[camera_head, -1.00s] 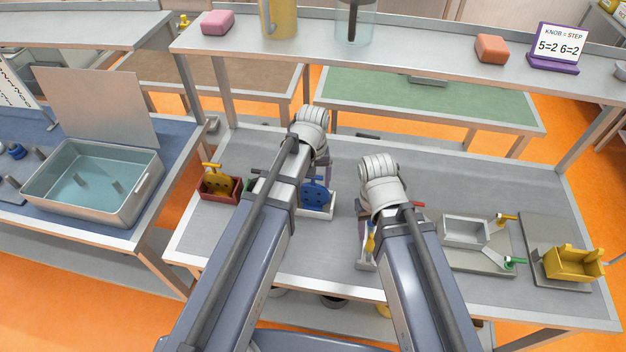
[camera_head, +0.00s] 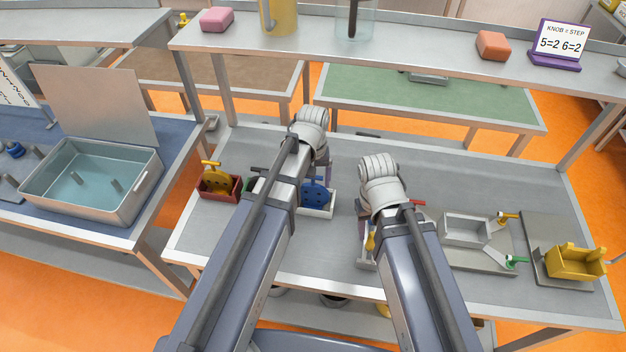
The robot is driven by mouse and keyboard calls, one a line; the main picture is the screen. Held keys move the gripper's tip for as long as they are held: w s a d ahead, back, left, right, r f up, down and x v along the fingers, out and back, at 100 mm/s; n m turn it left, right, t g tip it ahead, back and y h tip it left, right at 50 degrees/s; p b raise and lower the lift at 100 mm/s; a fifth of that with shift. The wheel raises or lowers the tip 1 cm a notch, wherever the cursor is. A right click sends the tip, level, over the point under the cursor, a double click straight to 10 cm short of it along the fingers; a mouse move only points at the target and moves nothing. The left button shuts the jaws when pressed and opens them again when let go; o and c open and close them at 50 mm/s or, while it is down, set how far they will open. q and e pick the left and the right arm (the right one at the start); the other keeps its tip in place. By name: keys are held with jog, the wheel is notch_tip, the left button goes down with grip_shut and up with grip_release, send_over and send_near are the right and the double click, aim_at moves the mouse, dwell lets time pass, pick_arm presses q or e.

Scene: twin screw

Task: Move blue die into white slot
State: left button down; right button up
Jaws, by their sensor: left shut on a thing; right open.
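The blue die (camera_head: 316,194) is a round blue piece with dark holes. It stands upright at the white slot (camera_head: 318,213), a pale open tray on the grey table, and its lower edge appears to be inside the tray. My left arm comes in over the table just left of the die. My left gripper's jaws are hidden behind its own arm and wrist, so its grip on the die does not show.
A red box with a yellow die (camera_head: 215,177) stands left of my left arm. A grey fixture with a tray (camera_head: 465,230) and red, yellow and green handles lies right of my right arm. A yellow bin (camera_head: 574,264) sits at the far right. The back of the table is clear.

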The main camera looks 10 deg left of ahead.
pick_arm(q)
jog(key=shift+f, duration=0.15)
pick_arm(e)
jog(key=shift+f, duration=0.15)
pick_arm(q)
grip_release()
notch_tip(320, 180, up, 8)
jog(key=p, duration=0.7)
jog(key=shift+p, duration=0.35)
pick_arm(e)
notch_tip(320, 180, up, 8)
pick_arm(q)
jog(key=shift+f, duration=0.1)
pick_arm(e)
jog(key=shift+f, duration=0.1)
